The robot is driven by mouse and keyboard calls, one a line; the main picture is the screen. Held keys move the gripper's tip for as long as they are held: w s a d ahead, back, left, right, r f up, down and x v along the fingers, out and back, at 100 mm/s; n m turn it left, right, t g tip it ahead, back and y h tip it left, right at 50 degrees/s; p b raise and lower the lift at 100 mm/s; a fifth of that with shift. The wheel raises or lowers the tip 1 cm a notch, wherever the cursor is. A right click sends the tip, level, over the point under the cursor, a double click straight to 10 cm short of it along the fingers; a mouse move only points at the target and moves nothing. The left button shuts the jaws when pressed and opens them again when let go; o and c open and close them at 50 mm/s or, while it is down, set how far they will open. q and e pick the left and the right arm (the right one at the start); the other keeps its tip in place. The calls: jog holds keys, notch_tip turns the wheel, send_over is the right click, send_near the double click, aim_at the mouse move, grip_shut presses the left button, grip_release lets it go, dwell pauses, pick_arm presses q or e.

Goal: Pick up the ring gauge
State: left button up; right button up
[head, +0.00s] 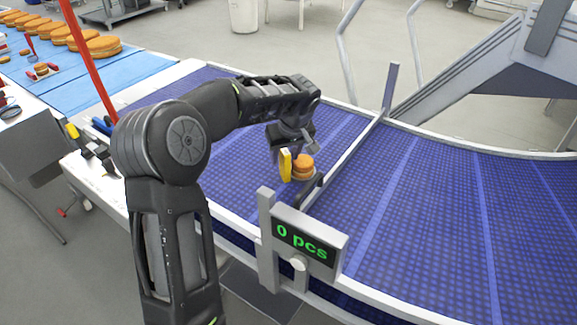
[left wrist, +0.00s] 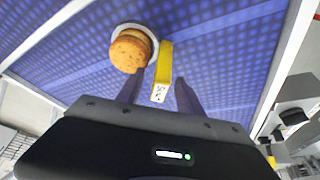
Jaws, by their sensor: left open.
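I cannot tell how ring and handle join. My left gripper (head: 290,150) is open above the handle. In the left wrist view its fingers (left wrist: 159,82) lie on either side of the handle, with a gap to each. My right gripper is not in view.
A counter display (head: 303,240) reading "0 pcs" stands at the belt's near edge. More rounds (head: 95,46) lie on a blue-topped table at the far left. The belt to the right is clear.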

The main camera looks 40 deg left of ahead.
pick_arm(q)
jog(key=shift+c, duration=0.3)
grip_shut()
jog(key=shift+r, duration=0.15)
dwell(0.4)
jog(key=shift+r, duration=0.55)
notch_tip(320, 180, up, 17)
jog(key=p, duration=0.1)
jog(key=shift+f, duration=0.15)
dwell(0.5)
